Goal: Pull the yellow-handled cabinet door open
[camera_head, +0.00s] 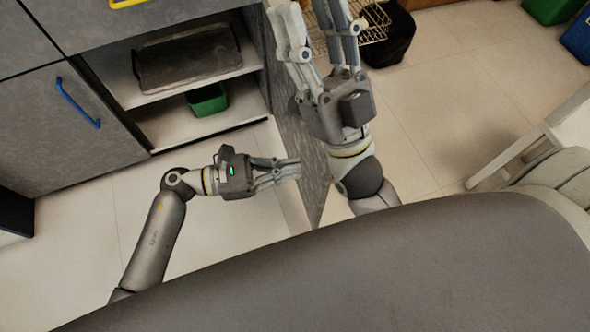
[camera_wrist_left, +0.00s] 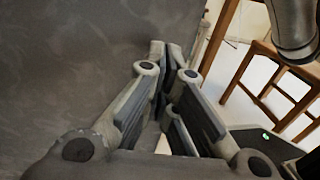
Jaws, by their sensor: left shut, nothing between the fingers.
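A dark grey cabinet door (camera_head: 292,125) stands swung out at the right of an open compartment, seen nearly edge-on. No handle shows on this door. A yellow handle (camera_head: 127,2) shows at the top left, on the grey panel above the compartment. My left gripper (camera_head: 298,168) is shut and empty, its fingertips at the inner side of the door; contact cannot be told. In the left wrist view a grey panel (camera_wrist_left: 60,60) fills the left side, beside the fingers (camera_wrist_left: 168,48). My right gripper (camera_head: 312,15) is open and empty beyond the door, fingers pointing up the picture.
The compartment holds a dark tray (camera_head: 187,58) on its shelf and a green box (camera_head: 207,99) below. A blue handle (camera_head: 78,103) is on the left cabinet door. A wire rack (camera_head: 345,35), black bag (camera_head: 392,35) and white chair (camera_head: 530,150) stand right. Floor between is clear.

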